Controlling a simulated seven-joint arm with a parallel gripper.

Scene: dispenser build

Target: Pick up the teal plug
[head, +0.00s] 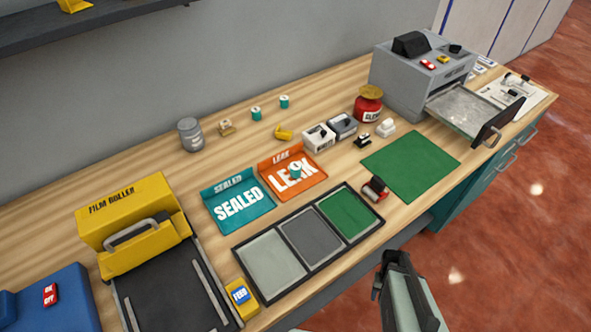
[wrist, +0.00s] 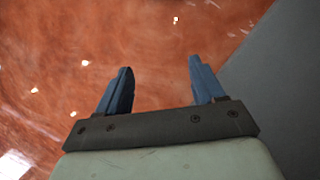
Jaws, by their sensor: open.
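Three small teal pieces show in the head view, and I cannot tell for sure which is the plug. One teal piece (head: 296,170) stands on the orange LEAK tray (head: 318,184). Two more, a left one (head: 256,113) and a right one (head: 284,101), stand on the table toward the wall and look like teal-and-white cylinders. My gripper (head: 392,262) is off the table's front edge, well apart from all three. In the wrist view my gripper (wrist: 160,70) is open and empty, with red floor beyond its fingers.
A teal SEALED tray (head: 210,192), a black three-part tray (head: 265,297) and a green mat (head: 410,165) lie on the table. A yellow film roller (head: 130,213) stands left, a grey machine (head: 400,85) right. Small objects stand behind the LEAK tray.

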